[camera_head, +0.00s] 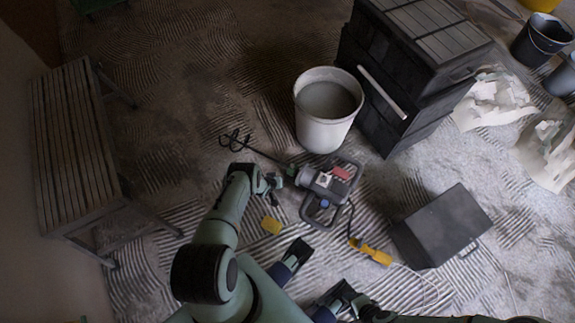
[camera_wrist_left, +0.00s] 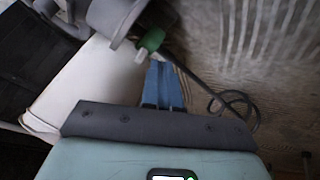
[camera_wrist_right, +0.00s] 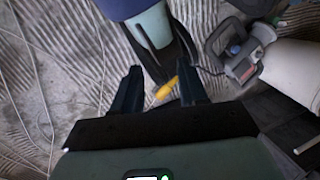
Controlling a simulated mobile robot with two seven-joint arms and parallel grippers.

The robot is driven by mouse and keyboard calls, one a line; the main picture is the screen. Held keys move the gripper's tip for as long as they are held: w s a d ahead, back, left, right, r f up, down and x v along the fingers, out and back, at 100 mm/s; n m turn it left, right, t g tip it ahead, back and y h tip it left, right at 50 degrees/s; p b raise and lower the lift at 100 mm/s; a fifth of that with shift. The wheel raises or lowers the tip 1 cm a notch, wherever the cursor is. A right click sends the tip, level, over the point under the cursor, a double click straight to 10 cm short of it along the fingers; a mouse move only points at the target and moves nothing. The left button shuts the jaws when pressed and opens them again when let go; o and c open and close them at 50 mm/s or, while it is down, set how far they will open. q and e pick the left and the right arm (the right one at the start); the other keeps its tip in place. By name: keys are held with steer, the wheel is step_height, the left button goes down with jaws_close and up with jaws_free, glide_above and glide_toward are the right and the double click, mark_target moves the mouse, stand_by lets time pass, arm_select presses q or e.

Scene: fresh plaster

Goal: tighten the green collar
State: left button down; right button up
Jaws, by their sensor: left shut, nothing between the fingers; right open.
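The mixer (camera_head: 325,185) lies on the floor beside the white bucket. Its green collar (camera_head: 291,171) joins the motor body to the shaft of the whisk (camera_head: 235,141). In the left wrist view the collar (camera_wrist_left: 152,40) shows with a pale stub on it. My left gripper (camera_head: 272,182) is shut and empty, its blue fingers (camera_wrist_left: 160,72) just short of the collar; I cannot tell if they touch. My right gripper (camera_head: 330,298) is open and empty near the bottom edge, away from the mixer; its spread fingers show in the right wrist view (camera_wrist_right: 158,80).
A white bucket (camera_head: 326,128) of grey mix and black stacked cases (camera_head: 385,80) stand behind the mixer. A dark box (camera_head: 442,225) is at right. A slatted bench (camera_head: 75,145) stands at left.

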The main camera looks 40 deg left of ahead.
arm_select(q)
steer(key=s+d+f+n+b, duration=0.1)
steer(key=s+d+f+n, duration=0.2)
steer(key=n, duration=0.5)
arm_select(e)
steer(key=w+d+f+t+h+b, duration=0.2)
steer(key=w+d+f+b, duration=0.35)
steer(key=w+f, duration=0.3)
arm_select(q)
steer(key=n+t+y+b, duration=0.1)
steer(key=n+t+b, duration=0.3)
steer(key=n, duration=1.8)
glide_toward(291, 167)
step_height(291, 167, down, 4)
steer(key=w+g+b, duration=0.1)
steer(key=shift+w+a+r+b, duration=0.15)
steer(key=shift+w+b, duration=0.05)
steer(key=shift+w, duration=0.45)
steer(key=shift+w+a+r+b, duration=0.15)
steer(key=shift+w, duration=0.55)
steer(key=shift+w+a+r+b, duration=0.1)
steer(key=shift+w+r+b, duration=0.1)
steer(key=shift+w, duration=0.45)
arm_select(e)
steer(key=s+f+m+g, duration=0.1)
steer(key=s+f+g, duration=0.2)
steer(key=s+f, duration=0.5)
steer(key=shift+s+d+m+g+y, duration=0.3)
steer(key=shift+s+d+y, duration=0.1)
steer(key=shift+s, duration=1.4)
